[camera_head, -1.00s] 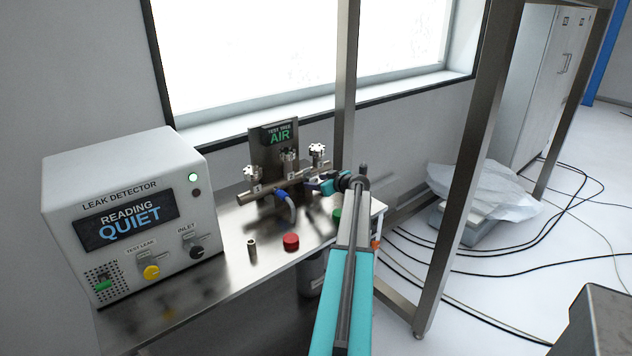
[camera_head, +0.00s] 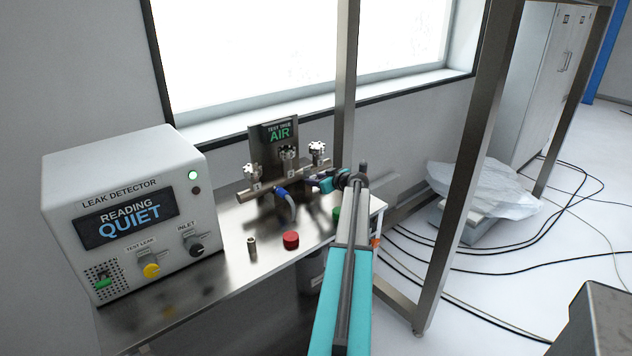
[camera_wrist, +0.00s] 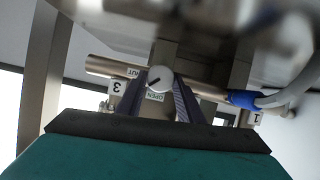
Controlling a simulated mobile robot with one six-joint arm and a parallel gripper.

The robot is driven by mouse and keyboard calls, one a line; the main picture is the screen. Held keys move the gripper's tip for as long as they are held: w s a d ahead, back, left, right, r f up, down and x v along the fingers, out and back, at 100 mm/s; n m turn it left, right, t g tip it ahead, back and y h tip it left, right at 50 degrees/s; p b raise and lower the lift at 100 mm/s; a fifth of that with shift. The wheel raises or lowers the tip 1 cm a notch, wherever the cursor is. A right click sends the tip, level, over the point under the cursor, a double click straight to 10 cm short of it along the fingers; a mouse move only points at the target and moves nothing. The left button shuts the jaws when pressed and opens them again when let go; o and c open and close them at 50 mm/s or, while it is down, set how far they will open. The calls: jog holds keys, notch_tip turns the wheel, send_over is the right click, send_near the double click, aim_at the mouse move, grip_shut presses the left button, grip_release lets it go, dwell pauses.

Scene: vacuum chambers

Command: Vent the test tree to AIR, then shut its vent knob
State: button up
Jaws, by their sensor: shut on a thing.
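The test tree (camera_head: 262,192) stands on the bench, a steel manifold with several white-topped valves. Its sign (camera_head: 280,133) reads "TEST TREE AIR" in green. My gripper (camera_head: 322,184) is at the right end of the manifold, hiding the vent knob in the head view. In the wrist view, my gripper (camera_wrist: 160,92) has its dark fingers on both sides of the pale round vent knob (camera_wrist: 161,78), shut on it. A dark pointer line crosses the knob, slanting to the lower left. An "OPEN" label (camera_wrist: 155,97) sits below it, and a partly hidden "SHUT" label (camera_wrist: 133,73) to its left.
The leak detector (camera_head: 130,210) at left reads "QUIET". A red cap (camera_head: 291,240), a small metal fitting (camera_head: 252,248) and a green cap (camera_head: 337,213) stand on the bench (camera_head: 225,260). A blue-ended hose (camera_head: 290,205) curves from the manifold. A steel post (camera_head: 346,80) rises behind my gripper.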

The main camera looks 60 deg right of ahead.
jog(key=shift+f+b, duration=0.1)
jog(key=shift+b, duration=0.35)
jog(key=m+y+b, duration=0.2)
jog(key=b, duration=0.1)
jog(key=shift+d+f+m+t, duration=0.1)
jog(key=shift+d+m+t, duration=0.2)
jog(key=shift+t, duration=0.1)
jog(key=shift+s+d+m+t+y+b, duration=0.1)
jog(key=shift+m+t+y+b, duration=0.4)
jog(key=shift+m+y+b, duration=0.75)
jog(key=shift+m+h, duration=0.35)
jog(key=shift+m, duration=0.1)
jog(key=o, duration=1.1)
jog(key=shift+c, duration=0.2)
jog(key=d+b+v, duration=0.1)
jog(key=v, duration=1.3)
jog(key=shift+a+b, duration=0.3)
jog(key=shift+a, duration=0.2)
